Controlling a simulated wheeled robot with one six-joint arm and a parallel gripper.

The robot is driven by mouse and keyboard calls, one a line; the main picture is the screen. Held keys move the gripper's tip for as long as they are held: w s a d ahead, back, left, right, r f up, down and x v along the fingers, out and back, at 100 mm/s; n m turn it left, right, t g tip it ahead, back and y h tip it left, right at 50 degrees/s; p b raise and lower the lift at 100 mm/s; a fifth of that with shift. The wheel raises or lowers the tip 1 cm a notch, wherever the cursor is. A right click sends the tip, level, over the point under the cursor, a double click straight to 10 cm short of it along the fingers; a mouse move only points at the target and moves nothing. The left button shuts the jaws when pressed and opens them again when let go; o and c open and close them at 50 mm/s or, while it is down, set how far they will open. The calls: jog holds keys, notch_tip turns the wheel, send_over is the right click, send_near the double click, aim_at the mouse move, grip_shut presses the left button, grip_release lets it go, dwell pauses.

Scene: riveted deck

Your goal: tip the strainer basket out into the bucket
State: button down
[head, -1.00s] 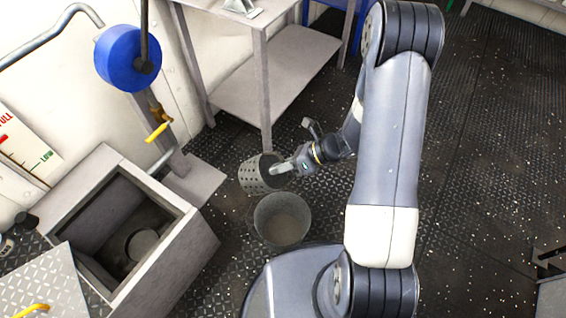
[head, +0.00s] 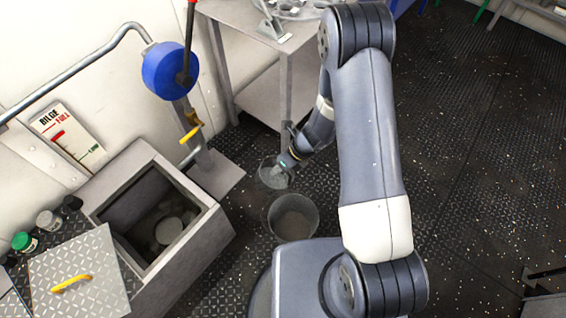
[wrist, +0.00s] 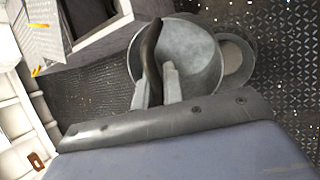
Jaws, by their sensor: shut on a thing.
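The strainer basket (head: 271,179) is a small grey round container just behind the bucket in the head view. In the wrist view its open mouth (wrist: 190,60) faces the camera, and its inside looks empty where it shows. My gripper (head: 284,166) is shut on the basket; its fingers (wrist: 156,85) are around a dark curved bar at the basket's near side. The grey bucket (head: 312,222) stands upright on the deck, close to my base. Part of the bucket (wrist: 240,60) shows beyond the basket in the wrist view. I cannot tell how high the basket is held.
An open box (head: 190,235) stands left of the bucket, its tread-plate lid (head: 95,275) to the left. A blue wheel (head: 168,72) and yellow-handled valve (head: 191,133) rise behind it. A grey table (head: 268,50) stands at the back.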

jog(key=a+r+h+p, duration=0.1)
jog(key=p, duration=0.4)
jog(key=a+r+h+p, duration=0.1)
jog(key=p, duration=0.4)
jog(key=a+r+h+p, duration=0.1)
jog(key=p, duration=0.5)
jog(key=shift+w+a+g, duration=0.15)
jog(key=shift+w+g, duration=0.2)
jog(key=shift+g, duration=0.05)
jog(key=shift+p, duration=0.3)
jog(key=shift+a+f+h, duration=0.1)
jog(key=shift+f+h, duration=0.1)
jog(key=shift+h, duration=0.1)
jog(key=shift+w, duration=0.1)
